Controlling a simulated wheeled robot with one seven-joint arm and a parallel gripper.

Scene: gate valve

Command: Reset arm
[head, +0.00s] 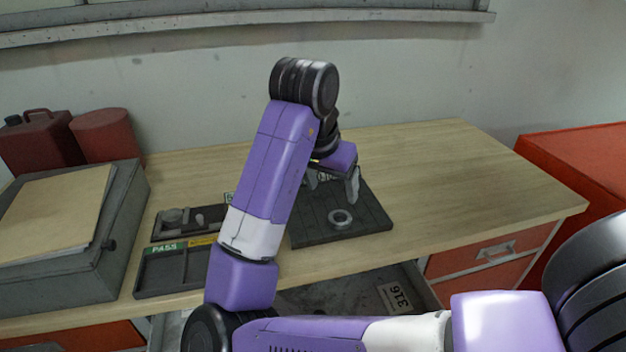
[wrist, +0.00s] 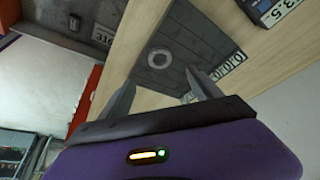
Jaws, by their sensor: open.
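My gripper (head: 333,186) is open and empty above the dark board on the workbench. Its two fingers also show spread apart in the wrist view (wrist: 160,84). A small grey metal ring (head: 348,223) lies on the dark board (head: 375,222), apart from the fingers. In the wrist view the ring (wrist: 150,63) lies on the board (wrist: 192,28) beyond the fingertips. White number markings run along one edge of the board, partly hidden behind my gripper. My arm reaches up and over the bench, bent at the elbow.
Small dark trays (head: 168,280), one with a green PASS label, sit left of the board. A grey case (head: 128,212) and red cans (head: 105,133) stand farther left. An open drawer (head: 340,296) juts out below the bench edge. The bench's right side is clear.

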